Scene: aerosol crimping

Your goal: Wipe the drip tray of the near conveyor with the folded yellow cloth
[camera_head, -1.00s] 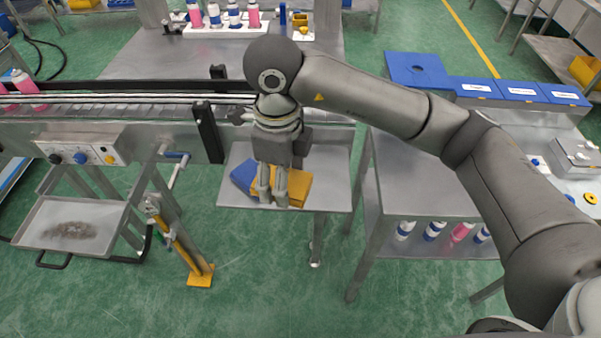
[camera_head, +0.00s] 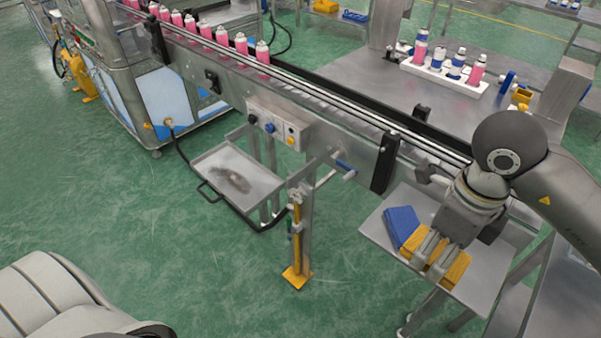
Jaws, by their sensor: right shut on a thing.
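The folded yellow cloth (camera_head: 456,269) lies on a small metal side shelf (camera_head: 376,232) at the end of the near conveyor. My right gripper (camera_head: 428,264) points down over it and is shut on it; the fingers hide part of the cloth. The drip tray (camera_head: 265,187) hangs below the near conveyor (camera_head: 225,72), left of the shelf. It is a shallow metal tray with a dark grey-brown smear (camera_head: 232,178) in its middle and a black handle at its front. My left gripper is not in view.
A folded blue cloth (camera_head: 401,222) lies beside the yellow one. A post with a yellow foot (camera_head: 297,277) and a crank handle (camera_head: 344,165) stand between shelf and tray. Pink cans (camera_head: 221,35) line the conveyor. The green floor in front is clear.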

